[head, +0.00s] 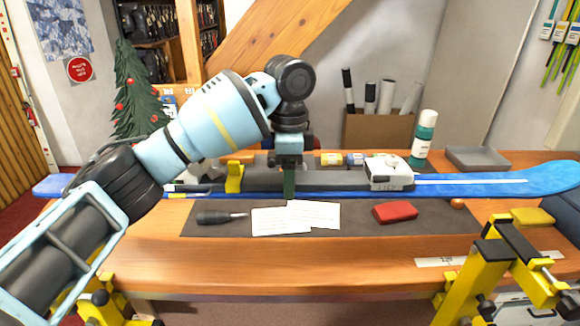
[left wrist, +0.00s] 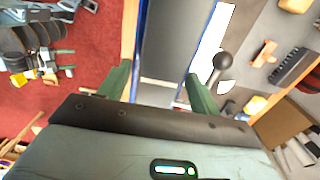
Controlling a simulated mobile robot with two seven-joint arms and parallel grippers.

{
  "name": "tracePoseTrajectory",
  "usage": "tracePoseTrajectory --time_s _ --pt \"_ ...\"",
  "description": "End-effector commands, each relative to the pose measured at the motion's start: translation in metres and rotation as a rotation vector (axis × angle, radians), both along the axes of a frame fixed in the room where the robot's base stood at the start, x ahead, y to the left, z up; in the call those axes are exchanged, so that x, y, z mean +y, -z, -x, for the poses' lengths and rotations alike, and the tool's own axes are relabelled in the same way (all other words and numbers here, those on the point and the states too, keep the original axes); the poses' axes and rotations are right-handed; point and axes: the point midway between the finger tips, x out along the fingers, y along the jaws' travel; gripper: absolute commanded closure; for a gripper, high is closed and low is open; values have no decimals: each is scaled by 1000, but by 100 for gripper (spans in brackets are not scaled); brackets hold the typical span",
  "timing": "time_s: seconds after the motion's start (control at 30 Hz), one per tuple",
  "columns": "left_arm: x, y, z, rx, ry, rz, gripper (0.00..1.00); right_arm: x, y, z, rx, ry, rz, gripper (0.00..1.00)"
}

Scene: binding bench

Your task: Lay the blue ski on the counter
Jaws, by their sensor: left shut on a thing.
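The long blue ski (head: 535,183) runs left to right across the wooden counter (head: 300,262), with its pale-striped end at the right. Its left end reaches past the counter's left side. A dark middle section carries a yellow part (head: 235,177) and a grey-white block (head: 389,172). My left gripper (head: 289,186) points down at the ski's middle, with its green fingers shut on it. In the left wrist view the fingers (left wrist: 160,92) stand on either side of the ski. I cannot tell whether the ski touches the counter. My right gripper is out of view.
A dark mat (head: 350,228) holds a screwdriver (head: 221,217), paper sheets (head: 296,217) and a red block (head: 395,212). Behind stand a green bottle (head: 424,139) and a grey tray (head: 477,158). Yellow-black stands (head: 497,262) are at the front. The front counter strip is mostly clear.

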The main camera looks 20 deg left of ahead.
Motion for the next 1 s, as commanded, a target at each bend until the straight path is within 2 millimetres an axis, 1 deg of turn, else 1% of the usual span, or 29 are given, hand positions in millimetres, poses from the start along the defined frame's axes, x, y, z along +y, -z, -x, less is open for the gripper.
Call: tracePoseTrajectory --time_s 0.03,0.17,1.0 --pt "0 0 0 -8 2 3 100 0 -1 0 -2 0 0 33" --pt "-1 10 -1 -9 2 2 100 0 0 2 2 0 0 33" --pt "-3 81 -4 -10 10 2 100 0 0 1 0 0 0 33"
